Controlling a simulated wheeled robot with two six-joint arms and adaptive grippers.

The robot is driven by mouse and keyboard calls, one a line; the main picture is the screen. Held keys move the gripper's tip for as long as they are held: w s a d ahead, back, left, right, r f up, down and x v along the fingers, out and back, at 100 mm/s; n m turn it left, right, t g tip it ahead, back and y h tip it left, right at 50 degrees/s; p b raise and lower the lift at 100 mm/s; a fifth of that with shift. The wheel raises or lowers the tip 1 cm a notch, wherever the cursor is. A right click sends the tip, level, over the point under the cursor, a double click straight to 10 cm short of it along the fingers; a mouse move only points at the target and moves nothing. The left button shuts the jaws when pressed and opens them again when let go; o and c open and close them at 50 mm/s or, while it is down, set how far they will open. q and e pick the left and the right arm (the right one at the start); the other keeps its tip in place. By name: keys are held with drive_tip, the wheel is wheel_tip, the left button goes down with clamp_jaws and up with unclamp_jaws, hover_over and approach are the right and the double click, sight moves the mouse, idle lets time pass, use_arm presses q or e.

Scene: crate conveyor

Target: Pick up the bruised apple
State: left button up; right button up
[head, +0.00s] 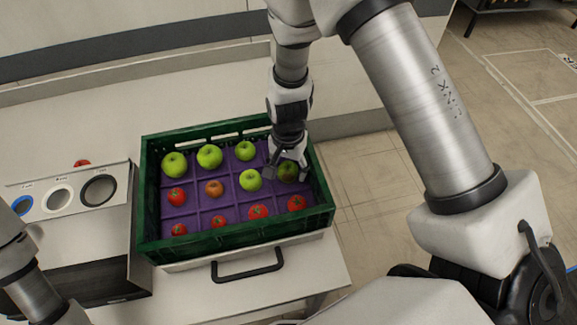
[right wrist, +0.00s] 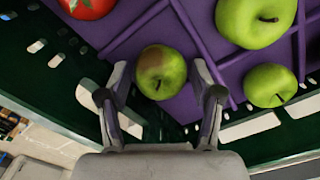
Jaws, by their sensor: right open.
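The bruised apple is green with a brownish patch on one side in the right wrist view (right wrist: 162,74). In the head view the apple (head: 288,173) looks darker than the other green apples and sits in the right part of the green crate (head: 235,237), on its purple divided liner. My right gripper (head: 287,157) points down over this apple and partly hides it. In the right wrist view the open fingers (right wrist: 160,88) stand on either side of the apple, with gaps visible. My left gripper is out of view.
A green apple (head: 250,180) lies close left of the gripper. A box with blue, white and black rings (head: 99,189) stands left of the crate.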

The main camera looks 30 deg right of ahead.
drive_tip(key=shift+w+f, duration=0.1)
drive_tip(key=shift+s, duration=0.2)
drive_tip(key=c, duration=0.9)
drive_tip(key=shift+w+r, duration=0.15)
drive_tip(key=shift+r, duration=0.05)
